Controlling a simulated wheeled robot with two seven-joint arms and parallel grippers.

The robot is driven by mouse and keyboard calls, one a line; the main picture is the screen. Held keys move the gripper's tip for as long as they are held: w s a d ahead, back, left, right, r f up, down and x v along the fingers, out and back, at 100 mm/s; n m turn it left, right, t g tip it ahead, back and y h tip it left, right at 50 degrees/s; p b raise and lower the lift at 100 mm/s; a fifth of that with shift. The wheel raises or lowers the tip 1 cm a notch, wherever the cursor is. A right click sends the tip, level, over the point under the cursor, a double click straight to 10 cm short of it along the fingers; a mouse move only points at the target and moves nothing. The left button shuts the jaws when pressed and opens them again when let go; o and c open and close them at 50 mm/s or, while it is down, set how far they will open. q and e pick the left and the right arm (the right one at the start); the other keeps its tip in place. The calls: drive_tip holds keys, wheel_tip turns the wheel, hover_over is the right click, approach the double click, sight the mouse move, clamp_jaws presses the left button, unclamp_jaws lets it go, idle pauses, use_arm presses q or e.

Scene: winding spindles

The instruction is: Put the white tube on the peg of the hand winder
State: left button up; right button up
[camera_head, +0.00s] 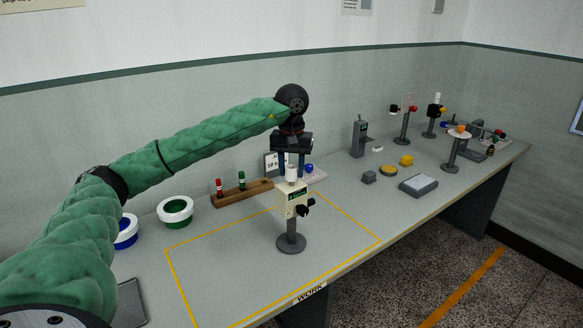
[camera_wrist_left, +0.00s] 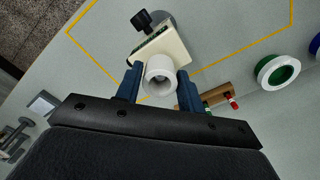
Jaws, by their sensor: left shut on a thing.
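The white tube (camera_head: 291,173) is upright between the two blue fingers of my left gripper (camera_head: 291,168), which is shut on it. In the left wrist view the tube (camera_wrist_left: 159,71) shows its open round end between the fingertips (camera_wrist_left: 159,88). The hand winder (camera_head: 291,203) is a cream box with a black crank on a grey post and round base, directly below the tube. It also shows in the left wrist view (camera_wrist_left: 165,47), just beyond the tube. The peg is hidden; I cannot tell whether the tube is around it. My right gripper is not in view.
A yellow outline (camera_head: 215,234) surrounds the winder's spot. A wooden rack (camera_head: 242,193) with red and green spools stands behind it, near a white-rimmed green bowl (camera_head: 175,211). Several devices stand farther right, including a grey scale (camera_head: 418,185). The table front inside the outline is clear.

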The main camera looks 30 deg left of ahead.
use_arm(q)
drive_tip(key=shift+f+b, duration=0.75)
drive_tip(key=shift+f, duration=0.3)
drive_tip(key=o, duration=1)
drive_tip(key=shift+r, duration=0.1)
drive_tip(key=shift+r, duration=0.45)
drive_tip(key=shift+r+b, duration=0.85)
drive_tip(key=shift+r, duration=2.55)
